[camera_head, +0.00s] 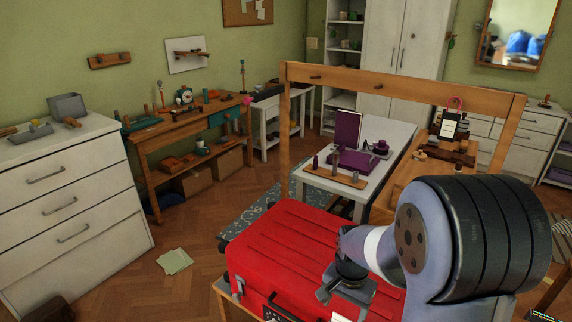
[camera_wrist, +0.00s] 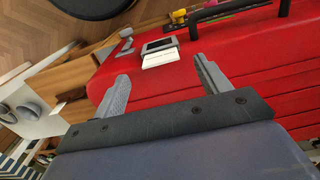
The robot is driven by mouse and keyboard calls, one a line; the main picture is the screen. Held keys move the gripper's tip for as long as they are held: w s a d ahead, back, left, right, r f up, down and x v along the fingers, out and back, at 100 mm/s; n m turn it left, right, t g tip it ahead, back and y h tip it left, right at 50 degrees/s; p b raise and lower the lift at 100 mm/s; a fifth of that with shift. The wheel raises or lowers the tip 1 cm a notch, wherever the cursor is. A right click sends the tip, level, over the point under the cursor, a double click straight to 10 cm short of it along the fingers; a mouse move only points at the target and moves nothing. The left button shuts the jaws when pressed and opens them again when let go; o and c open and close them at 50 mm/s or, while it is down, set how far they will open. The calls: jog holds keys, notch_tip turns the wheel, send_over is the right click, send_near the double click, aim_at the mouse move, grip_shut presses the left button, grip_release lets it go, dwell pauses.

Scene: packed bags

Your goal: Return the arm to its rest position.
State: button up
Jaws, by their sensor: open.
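My gripper (camera_wrist: 160,88) is open and empty in the wrist view, with its two grey fingers spread apart in front of the red suitcase. In the head view my gripper (camera_head: 335,290) hangs low at the right, close to the suitcase, with part of it hidden by my own arm. The red suitcase (camera_head: 290,240) lies flat on a wooden stand, its ribbed lid up. A white tag (camera_wrist: 160,58) with a dark panel shows on the suitcase between the fingers. I cannot tell whether the fingertips touch the suitcase.
A wooden frame (camera_head: 400,83) stands behind the suitcase, by a white table (camera_head: 388,150) with a purple box (camera_head: 347,127). A wooden workbench (camera_head: 190,122) and a white drawer unit (camera_head: 60,190) are left. Papers (camera_head: 174,261) lie on otherwise open floor.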

aim_at(342, 317)
notch_tip(342, 317, down, 5)
jog(key=shift+r, duration=0.1)
jog(key=shift+r+p, duration=0.4)
jog(key=shift+r, duration=0.1)
